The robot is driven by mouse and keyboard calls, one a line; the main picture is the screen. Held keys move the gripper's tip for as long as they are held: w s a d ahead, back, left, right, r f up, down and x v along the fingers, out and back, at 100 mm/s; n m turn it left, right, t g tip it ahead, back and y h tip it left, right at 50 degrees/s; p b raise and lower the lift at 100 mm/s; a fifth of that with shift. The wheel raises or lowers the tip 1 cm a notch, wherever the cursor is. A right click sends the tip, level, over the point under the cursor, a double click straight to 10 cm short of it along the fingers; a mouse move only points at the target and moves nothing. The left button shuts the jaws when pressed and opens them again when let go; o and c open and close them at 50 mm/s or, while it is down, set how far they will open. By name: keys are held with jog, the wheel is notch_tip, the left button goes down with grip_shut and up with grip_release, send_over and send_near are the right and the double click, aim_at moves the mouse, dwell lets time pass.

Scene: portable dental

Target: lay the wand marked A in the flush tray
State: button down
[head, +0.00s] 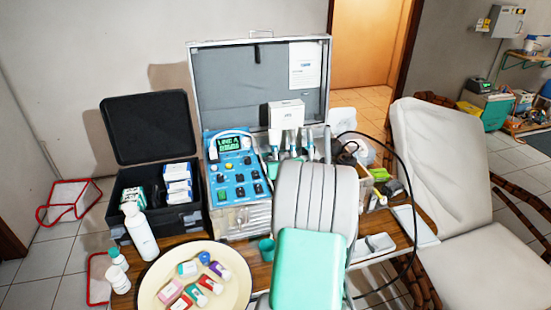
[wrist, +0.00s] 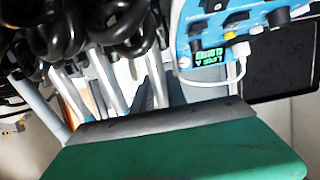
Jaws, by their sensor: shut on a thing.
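My gripper's grey front edge (wrist: 155,125) and green body fill the bottom of the wrist view. Its fingertips are hidden; the jaws are shut, on what seems to be a wand among the pale wands (wrist: 158,85) just beyond the edge. No letter on a wand is readable. In the head view several white-topped wands (head: 291,145) stand upright beside the blue control panel (head: 235,170), whose display appears to read LINE A. My grey and green arm hides their lower ends and my gripper.
A round cream tray (head: 235,290) with several coloured bottles is at front left. A white bottle (head: 140,232) stands near the open black case (head: 157,200). A black hose (head: 405,180) arcs on the right. A white reclined chair (head: 440,160) stands beyond the table's right end.

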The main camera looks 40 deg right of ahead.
aim_at(275, 141)
jog(key=shift+w+d+r+p, duration=0.25)
jog(key=shift+w+r, duration=0.1)
jog(key=shift+r, duration=0.7)
jog(key=shift+w+d+r+p, duration=0.15)
jog(key=shift+w+r+p, duration=0.15)
jog(key=shift+r, duration=0.75)
jog(key=shift+w+d+r+p, duration=0.2)
jog(key=shift+w+r, duration=0.2)
jog(key=shift+r, duration=0.65)
